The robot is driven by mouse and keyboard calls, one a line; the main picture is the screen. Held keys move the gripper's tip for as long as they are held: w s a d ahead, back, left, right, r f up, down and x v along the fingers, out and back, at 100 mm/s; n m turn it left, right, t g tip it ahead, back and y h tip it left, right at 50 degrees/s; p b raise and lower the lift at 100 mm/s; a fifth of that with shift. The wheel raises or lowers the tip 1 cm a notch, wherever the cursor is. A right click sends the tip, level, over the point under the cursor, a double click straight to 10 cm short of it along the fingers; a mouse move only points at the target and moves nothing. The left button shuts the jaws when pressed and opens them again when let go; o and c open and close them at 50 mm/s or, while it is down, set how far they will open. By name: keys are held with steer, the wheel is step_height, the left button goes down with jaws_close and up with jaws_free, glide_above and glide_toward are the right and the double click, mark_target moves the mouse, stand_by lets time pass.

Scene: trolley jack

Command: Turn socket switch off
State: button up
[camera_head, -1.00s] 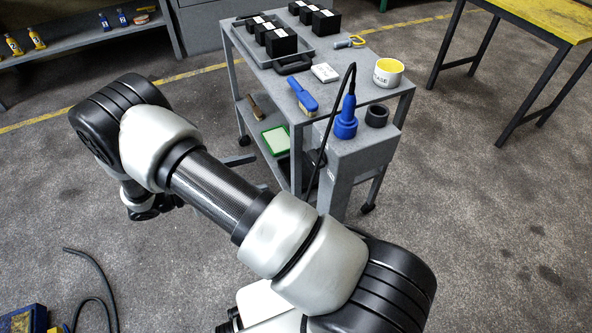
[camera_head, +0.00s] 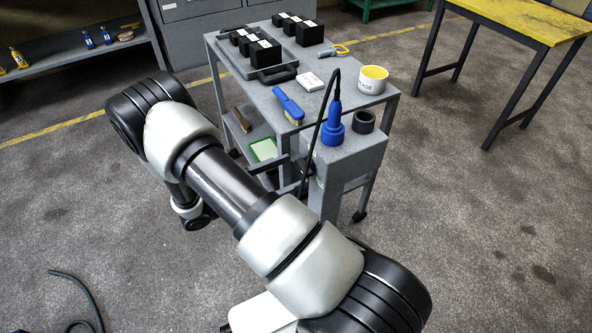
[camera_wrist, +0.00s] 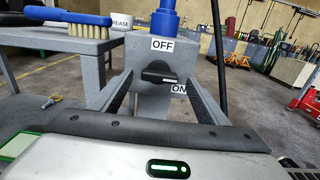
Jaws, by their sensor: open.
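The grey socket box (camera_head: 355,150) stands at the near end of the trolley, with a blue plug (camera_head: 333,127) upright in its top. In the wrist view the black switch knob (camera_wrist: 158,75) is on the box's front face. The OFF label (camera_wrist: 162,44) is above it and the ON label (camera_wrist: 179,88) is at its lower right. The knob's handle lies roughly sideways, its right end close to ON. My gripper (camera_wrist: 160,79) is open, its two fingers pointing at the box, one on each side of the knob. I cannot tell whether they touch it.
A blue brush (camera_head: 288,106) and a grease tub (camera_head: 372,80) are on the trolley. Open floor lies right of the trolley.

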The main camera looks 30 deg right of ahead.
mark_target(306, 167)
steer(key=shift+d, duration=1.35)
steer(key=c, duration=1)
steer(key=shift+c, duration=0.2)
